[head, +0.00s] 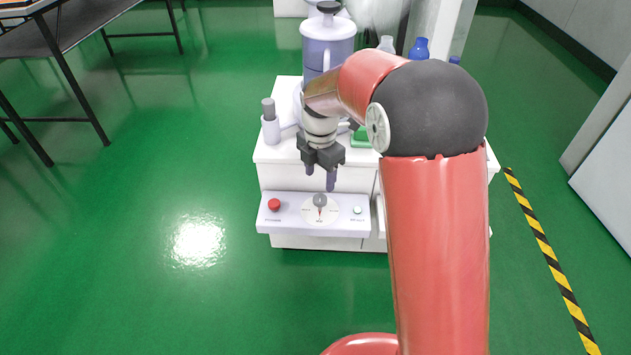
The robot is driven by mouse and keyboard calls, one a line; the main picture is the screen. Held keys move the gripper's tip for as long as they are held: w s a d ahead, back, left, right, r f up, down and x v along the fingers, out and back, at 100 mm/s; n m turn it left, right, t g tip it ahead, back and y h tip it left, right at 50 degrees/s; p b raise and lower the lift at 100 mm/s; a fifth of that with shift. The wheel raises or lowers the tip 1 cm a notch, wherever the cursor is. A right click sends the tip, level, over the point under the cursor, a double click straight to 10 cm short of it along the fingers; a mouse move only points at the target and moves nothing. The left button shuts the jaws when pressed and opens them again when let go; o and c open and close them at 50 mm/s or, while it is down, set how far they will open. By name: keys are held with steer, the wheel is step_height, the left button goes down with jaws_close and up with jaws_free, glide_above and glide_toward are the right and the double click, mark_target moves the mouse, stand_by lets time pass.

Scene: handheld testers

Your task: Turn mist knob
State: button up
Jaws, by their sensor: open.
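The mist knob (320,200) is a small grey knob with a pointer, at the middle of a round white dial (309,213) on a pale sloped control panel (285,226). The panel is at the front of a white cabinet. My gripper (320,179) points down, just above and behind the knob in the picture. Its fingers are apart with nothing between them. Whether a fingertip touches the knob cannot be told, but a small gap seems to show. The writing on the dial is too small to read.
A grey-topped cylinder (268,108) and a large lidded jug (328,42) stand on the cabinet (275,173). My red arm hides the cabinet's right part. Green floor is free leftward.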

mark_target(320, 198)
step_height(320, 198, down, 7)
steer(key=shift+s+f+b, duration=0.1)
steer(key=shift+b, duration=0.2)
steer(key=shift+c, duration=0.5)
steer(key=c, duration=0.9)
steer(key=shift+d, duration=0.1)
